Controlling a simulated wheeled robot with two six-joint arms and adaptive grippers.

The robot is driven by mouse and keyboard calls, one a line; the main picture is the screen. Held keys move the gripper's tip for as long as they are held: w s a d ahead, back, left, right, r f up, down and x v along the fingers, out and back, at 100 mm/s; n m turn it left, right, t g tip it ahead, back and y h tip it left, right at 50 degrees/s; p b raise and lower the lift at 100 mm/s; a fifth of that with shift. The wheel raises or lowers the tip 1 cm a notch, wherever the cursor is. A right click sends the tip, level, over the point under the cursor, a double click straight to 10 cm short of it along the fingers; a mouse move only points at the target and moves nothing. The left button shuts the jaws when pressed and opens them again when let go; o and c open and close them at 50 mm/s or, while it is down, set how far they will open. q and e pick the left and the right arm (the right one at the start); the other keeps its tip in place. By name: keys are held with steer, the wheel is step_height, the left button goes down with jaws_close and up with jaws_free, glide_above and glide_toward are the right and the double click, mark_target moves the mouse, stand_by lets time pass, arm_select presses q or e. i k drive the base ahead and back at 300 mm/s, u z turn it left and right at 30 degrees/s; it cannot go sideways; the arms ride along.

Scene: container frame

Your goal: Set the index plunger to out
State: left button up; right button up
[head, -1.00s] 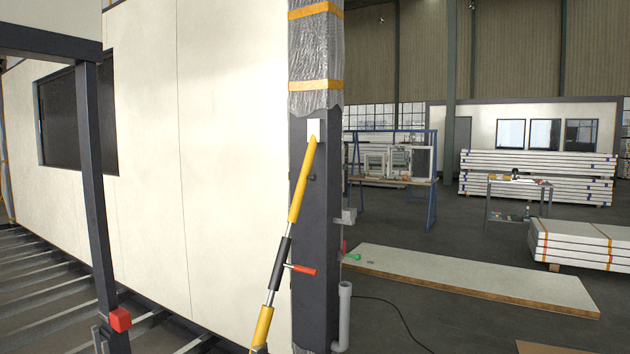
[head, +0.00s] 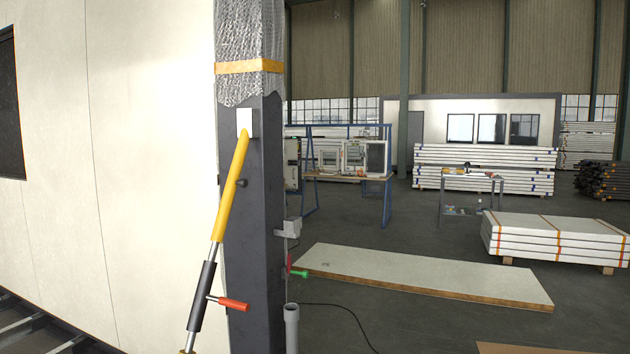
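A red handle (head: 233,304) sits on the brace lower down. A green-ended handle (head: 300,273) with a red part beside it is at the column's right side. Neither of my grippers is in view.
The yellow and black diagonal brace (head: 230,185) leans against the column front. A white wall panel (head: 130,150) stands to the left. A grey pipe (head: 291,325) rises at the column's foot. A flat panel (head: 420,275) lies on the floor to the right, with open floor around it.

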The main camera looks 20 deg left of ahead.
mark_target(243, 183)
steer(key=z, duration=0.1)
steer(key=i, duration=1.1)
steer(key=u, duration=0.2)
